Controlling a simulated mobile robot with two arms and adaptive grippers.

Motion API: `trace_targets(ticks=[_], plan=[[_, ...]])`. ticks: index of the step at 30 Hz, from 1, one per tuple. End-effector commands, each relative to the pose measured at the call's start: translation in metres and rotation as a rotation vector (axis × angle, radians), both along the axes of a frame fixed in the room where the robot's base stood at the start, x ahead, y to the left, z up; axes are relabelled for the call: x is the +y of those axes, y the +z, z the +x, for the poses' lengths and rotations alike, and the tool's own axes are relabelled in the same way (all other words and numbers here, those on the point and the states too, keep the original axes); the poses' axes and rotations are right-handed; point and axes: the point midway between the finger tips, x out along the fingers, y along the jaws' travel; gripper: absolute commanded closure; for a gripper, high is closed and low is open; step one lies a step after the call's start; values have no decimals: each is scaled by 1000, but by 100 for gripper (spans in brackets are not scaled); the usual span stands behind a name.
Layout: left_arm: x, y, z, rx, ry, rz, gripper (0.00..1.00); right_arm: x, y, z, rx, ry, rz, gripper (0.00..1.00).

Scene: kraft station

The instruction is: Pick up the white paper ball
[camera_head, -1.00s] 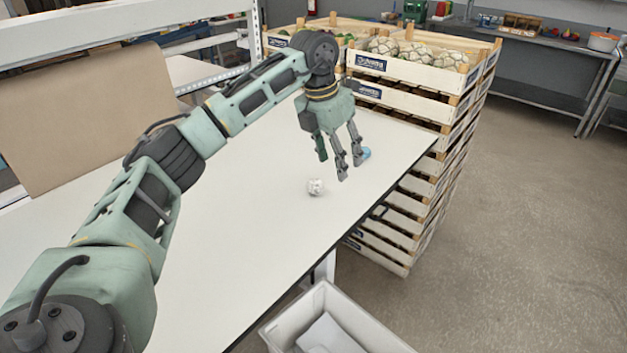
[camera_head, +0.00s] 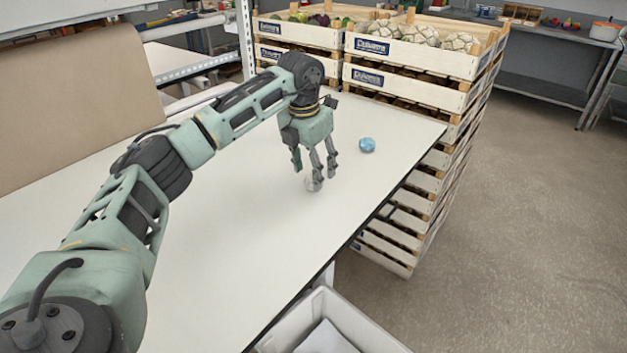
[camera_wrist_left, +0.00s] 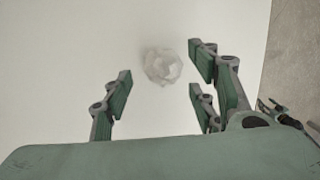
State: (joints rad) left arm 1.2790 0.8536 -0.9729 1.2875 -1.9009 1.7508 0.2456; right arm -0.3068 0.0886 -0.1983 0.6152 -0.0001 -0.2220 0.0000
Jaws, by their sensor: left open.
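The white paper ball (camera_head: 310,184) lies on the white table, partly hidden behind the fingers of my left gripper (camera_head: 312,178) in the head view. In the left wrist view the crumpled white ball (camera_wrist_left: 162,66) shows whole, a little blurred, beyond and between the spread fingers of my left gripper (camera_wrist_left: 160,85). The left gripper is open, points down and holds nothing. I cannot tell whether a finger touches the ball. My right gripper is not in view.
A blue ball (camera_head: 367,145) lies on the white table (camera_head: 270,220) to the right of the gripper. Stacked wooden crates (camera_head: 400,75) stand at the table's far end. A white bin (camera_head: 350,325) sits below the front edge. A brown board (camera_head: 75,110) stands at left.

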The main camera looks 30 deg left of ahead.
Motion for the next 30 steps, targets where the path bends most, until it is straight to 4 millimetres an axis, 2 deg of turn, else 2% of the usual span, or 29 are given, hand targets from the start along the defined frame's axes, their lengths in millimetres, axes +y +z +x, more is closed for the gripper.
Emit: trace_targets(ticks=[3, 6, 13, 23, 30], plan=[[0, -15, 1, 3, 0, 0, 47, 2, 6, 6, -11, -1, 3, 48], [0, -22, 2, 0, 0, 0, 47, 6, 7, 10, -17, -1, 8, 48], [0, -23, 3, -1, 0, 0, 47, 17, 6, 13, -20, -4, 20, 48], [0, -23, 3, 0, 0, 0, 76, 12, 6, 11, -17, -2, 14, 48], [0, -23, 3, 0, 0, 0, 77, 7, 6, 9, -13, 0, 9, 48]])
